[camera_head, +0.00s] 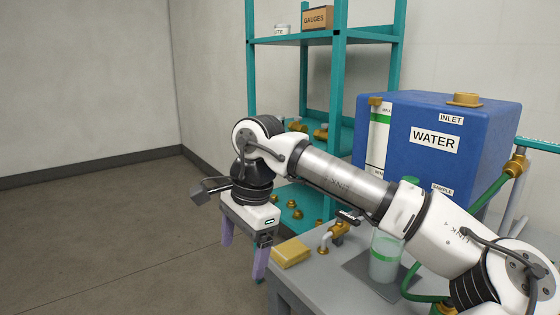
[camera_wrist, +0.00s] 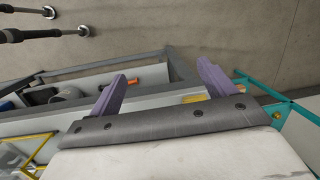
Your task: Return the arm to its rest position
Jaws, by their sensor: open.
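My gripper (camera_head: 243,262) hangs at the end of my white and grey arm, left of the grey bench's near-left corner. Its two purple fingers point down and stand apart with nothing between them. In the wrist view the fingers (camera_wrist: 163,70) are also spread and empty. My arm reaches across the picture from the lower right, passing in front of the bench, the shelf and the blue tank. It hides parts of them.
A yellow block (camera_head: 291,253), a brass tap (camera_head: 337,236) and a green-banded clear jar (camera_head: 384,262) stand on the bench close below my arm. The blue WATER tank (camera_head: 400,140) and teal shelf (camera_head: 341,75) rise behind. Open floor (camera_head: 100,230) lies left.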

